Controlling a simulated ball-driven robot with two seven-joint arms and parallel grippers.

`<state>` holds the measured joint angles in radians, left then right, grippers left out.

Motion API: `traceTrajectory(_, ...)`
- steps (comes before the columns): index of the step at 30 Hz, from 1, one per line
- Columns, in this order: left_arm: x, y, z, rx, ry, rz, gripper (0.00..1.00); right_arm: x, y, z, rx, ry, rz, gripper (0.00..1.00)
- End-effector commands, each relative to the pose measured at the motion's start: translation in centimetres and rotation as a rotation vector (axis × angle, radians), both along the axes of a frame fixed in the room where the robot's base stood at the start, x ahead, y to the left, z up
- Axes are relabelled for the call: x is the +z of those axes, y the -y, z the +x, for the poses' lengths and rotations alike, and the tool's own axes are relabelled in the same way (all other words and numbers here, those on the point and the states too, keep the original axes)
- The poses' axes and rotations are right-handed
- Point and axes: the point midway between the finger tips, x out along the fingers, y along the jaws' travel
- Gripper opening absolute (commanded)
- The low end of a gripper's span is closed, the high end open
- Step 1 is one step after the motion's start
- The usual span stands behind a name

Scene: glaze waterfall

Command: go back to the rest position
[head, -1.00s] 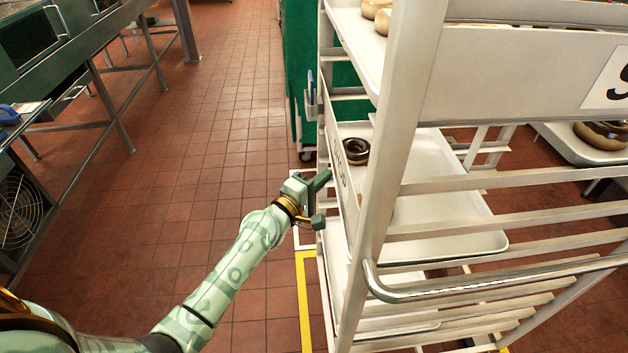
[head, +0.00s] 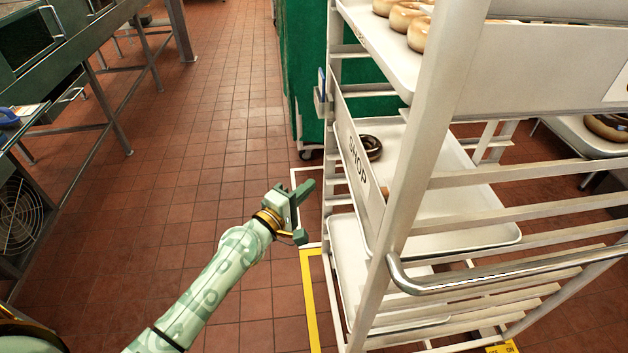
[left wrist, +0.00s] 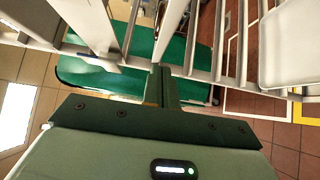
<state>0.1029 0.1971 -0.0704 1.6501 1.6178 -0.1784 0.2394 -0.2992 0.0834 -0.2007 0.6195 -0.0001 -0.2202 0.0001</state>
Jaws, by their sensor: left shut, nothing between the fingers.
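My left gripper (head: 301,212) is shut and empty in the head view. It is held over the tiled floor, just left of the white rack (head: 405,200), with a small gap between them in that view. In the left wrist view the dark green fingers of my left gripper (left wrist: 165,85) are together, with the white rack's bars (left wrist: 190,35) beyond them. My right gripper is in neither view.
The rack carries trays with glazed doughnuts (head: 405,17) and a dark ring (head: 371,147). A green bin (head: 303,70) stands behind it. A metal bench (head: 95,70) is at the left. Open red tile floor (head: 190,150) lies between.

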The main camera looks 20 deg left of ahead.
Motion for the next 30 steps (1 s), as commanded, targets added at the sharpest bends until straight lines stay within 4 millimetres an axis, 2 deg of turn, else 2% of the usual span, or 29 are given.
traceTrajectory(3,-0.2,-0.5,-2.1,0.0,-0.003,0.002,0.0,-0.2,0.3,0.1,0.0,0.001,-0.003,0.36)
traceTrajectory(9,-0.2,-1.1,-4.6,-0.001,-0.002,0.0,0.0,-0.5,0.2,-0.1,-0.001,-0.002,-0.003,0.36)
traceTrajectory(18,-0.1,-1.2,-5.2,-0.002,0.006,0.039,0.0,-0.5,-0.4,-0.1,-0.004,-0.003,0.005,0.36)
traceTrajectory(20,-1.2,-1.4,-5.2,-0.001,-0.004,0.125,0.0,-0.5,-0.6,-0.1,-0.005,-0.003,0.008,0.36)
traceTrajectory(23,-6.8,-2.2,-5.8,-0.008,-0.086,0.362,0.0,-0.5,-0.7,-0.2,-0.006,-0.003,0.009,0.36)
traceTrajectory(25,-12.3,-2.8,-7.3,-0.038,-0.177,0.551,0.0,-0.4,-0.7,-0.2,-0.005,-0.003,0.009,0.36)
traceTrajectory(27,-18.2,-3.3,-9.9,-0.099,-0.281,0.74,0.0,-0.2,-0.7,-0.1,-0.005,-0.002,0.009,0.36)
traceTrajectory(29,-22.9,-3.6,-12.9,-0.171,-0.366,0.889,0.0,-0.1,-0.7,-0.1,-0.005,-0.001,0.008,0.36)
traceTrajectory(30,-25.8,-3.8,-15.2,-0.228,-0.421,0.983,0.0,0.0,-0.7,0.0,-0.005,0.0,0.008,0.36)
